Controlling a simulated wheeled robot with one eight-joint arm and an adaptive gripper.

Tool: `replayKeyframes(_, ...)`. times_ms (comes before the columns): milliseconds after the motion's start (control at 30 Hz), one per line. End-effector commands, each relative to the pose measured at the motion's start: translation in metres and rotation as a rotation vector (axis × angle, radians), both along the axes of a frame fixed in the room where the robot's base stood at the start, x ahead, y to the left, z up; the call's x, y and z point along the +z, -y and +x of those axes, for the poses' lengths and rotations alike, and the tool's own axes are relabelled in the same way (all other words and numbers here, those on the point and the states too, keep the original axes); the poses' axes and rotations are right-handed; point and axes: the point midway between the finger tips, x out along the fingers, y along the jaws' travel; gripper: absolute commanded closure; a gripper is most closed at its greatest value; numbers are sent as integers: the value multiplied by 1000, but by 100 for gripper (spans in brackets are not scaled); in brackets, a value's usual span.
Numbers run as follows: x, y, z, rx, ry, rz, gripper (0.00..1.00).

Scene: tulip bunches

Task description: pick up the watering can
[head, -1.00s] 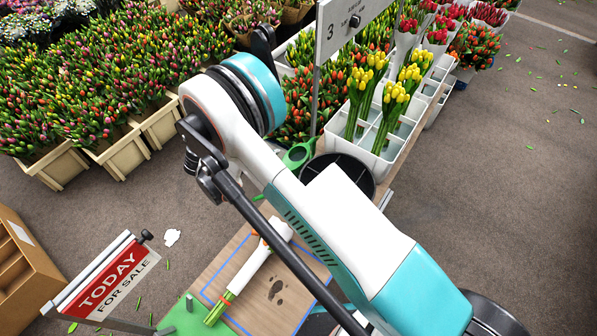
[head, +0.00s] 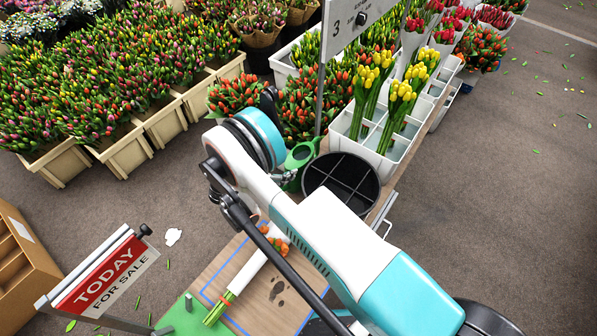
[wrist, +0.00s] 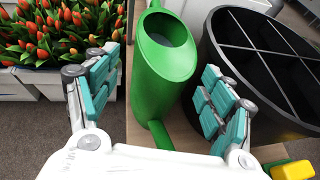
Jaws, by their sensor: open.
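The green watering can (head: 299,157) stands on the wooden bench in the head view, beside a black divided bucket and partly hidden by my arm. In the wrist view the watering can (wrist: 165,70) is upright, with its round open top facing the camera and a green tube-like part reaching down towards my palm. My gripper (wrist: 157,80) is open, one finger to the left of the can and the other to the right, between the can and the bucket. I cannot tell whether either finger touches the can.
The black divided bucket (head: 340,158) is close on the can's right. A white crate (head: 400,148) with yellow tulips stands behind it. Orange tulips (wrist: 65,35) are on the left. A wrapped bunch (head: 247,273) lies on the bench in front. A yellow object (wrist: 293,170) shows at lower right.

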Motion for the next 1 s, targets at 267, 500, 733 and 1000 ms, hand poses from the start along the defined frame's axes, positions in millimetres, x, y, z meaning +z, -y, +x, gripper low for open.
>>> replayKeyframes(267,-9,13,9,-2,0,0,25)
replayKeyframes(500,-23,38,28,-1,0,1,25)
replayKeyframes(733,-22,40,31,1,-1,2,25)
replayKeyframes(1000,-22,40,31,0,-1,2,77)
